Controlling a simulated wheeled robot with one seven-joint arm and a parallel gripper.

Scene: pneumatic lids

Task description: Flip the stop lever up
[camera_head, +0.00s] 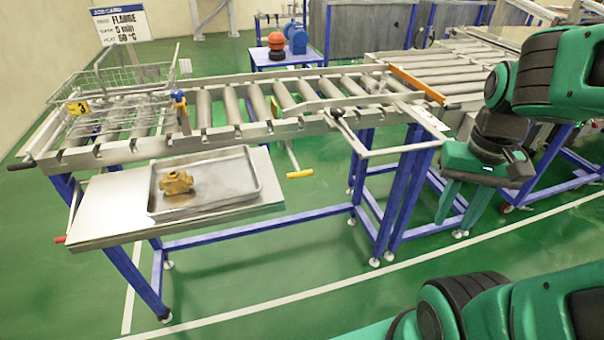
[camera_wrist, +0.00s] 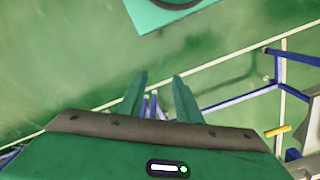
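Several levers show on the roller conveyor, and I cannot tell for sure which is the stop lever. A yellow-handled lever (camera_head: 300,174) hangs down below the conveyor's front side; its yellow grip also shows at the right of the wrist view (camera_wrist: 277,131). A lever with a dark round knob (camera_head: 337,113) slopes above the front rail. A red-tipped rod (camera_head: 60,239) sticks out at the lower left. My gripper (camera_head: 455,224) is right of these levers, pointing down, with its fingers apart and nothing between them; both fingers show in the wrist view (camera_wrist: 160,80).
The roller conveyor (camera_head: 290,128) carries a wire basket (camera_head: 115,80) at left. A metal tray (camera_head: 232,178) with a yellow-brown part (camera_head: 176,182) sits on a lower shelf (camera_head: 110,215). Blue legs (camera_head: 400,205) stand left of my gripper. Green floor (camera_head: 300,270) in front is clear.

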